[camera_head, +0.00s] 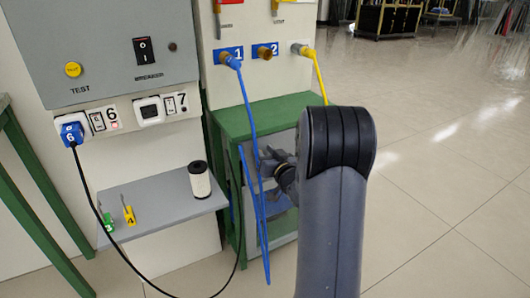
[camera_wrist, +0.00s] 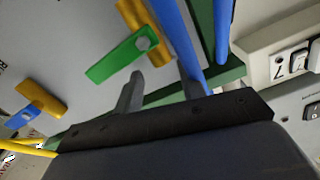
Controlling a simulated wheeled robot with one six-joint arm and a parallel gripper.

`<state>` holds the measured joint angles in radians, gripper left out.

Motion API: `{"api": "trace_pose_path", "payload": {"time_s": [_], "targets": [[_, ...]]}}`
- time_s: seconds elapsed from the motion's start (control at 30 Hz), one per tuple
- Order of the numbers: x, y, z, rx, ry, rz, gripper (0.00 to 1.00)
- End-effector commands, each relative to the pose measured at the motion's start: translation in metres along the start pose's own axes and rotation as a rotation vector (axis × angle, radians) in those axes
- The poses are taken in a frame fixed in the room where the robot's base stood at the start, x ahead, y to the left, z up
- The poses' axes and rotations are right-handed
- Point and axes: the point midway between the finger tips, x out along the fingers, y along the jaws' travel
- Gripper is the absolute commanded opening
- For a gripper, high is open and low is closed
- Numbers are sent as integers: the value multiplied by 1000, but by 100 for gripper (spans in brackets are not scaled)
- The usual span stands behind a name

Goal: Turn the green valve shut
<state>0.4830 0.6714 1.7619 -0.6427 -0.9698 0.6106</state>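In the wrist view the green valve's handle (camera_wrist: 115,62) is a flat green lever on a grey bolt. It points down-left, at an angle across a brass-coloured body (camera_wrist: 130,15) on a grey panel. My gripper (camera_wrist: 160,75) has two grey fingers standing apart with nothing between them. The lever lies just above and left of the left finger in the picture; I cannot tell whether they touch. In the head view my gripper (camera_head: 274,164) is in front of the green-framed cabinet (camera_head: 268,115), partly covered by my arm. The green valve cannot be made out there.
A blue hose (camera_head: 252,120) hangs beside my gripper and runs close to the right finger in the wrist view. A second valve with a blue lever (camera_wrist: 22,117) is at left. A grey shelf (camera_head: 160,218) holds a white cylinder (camera_head: 199,180). Open floor lies right.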

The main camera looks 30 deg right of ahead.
Motion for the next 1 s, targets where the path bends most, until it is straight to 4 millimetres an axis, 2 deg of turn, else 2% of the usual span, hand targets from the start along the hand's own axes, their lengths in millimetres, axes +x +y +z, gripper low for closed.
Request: {"api": "trace_pose_path", "payload": {"time_s": [0.13, 0.23, 0.5, 0.7, 1.0], "targets": [[-4, 0, 0, 0, 0, 1, 38], [-15, 1, -1, 1, -2, 2, 38], [-68, 1, -2, 1, -1, 4, 38], [-98, 1, -1, 1, 0, 3, 38], [-108, 0, 0, 0, 0, 0, 38]]}}
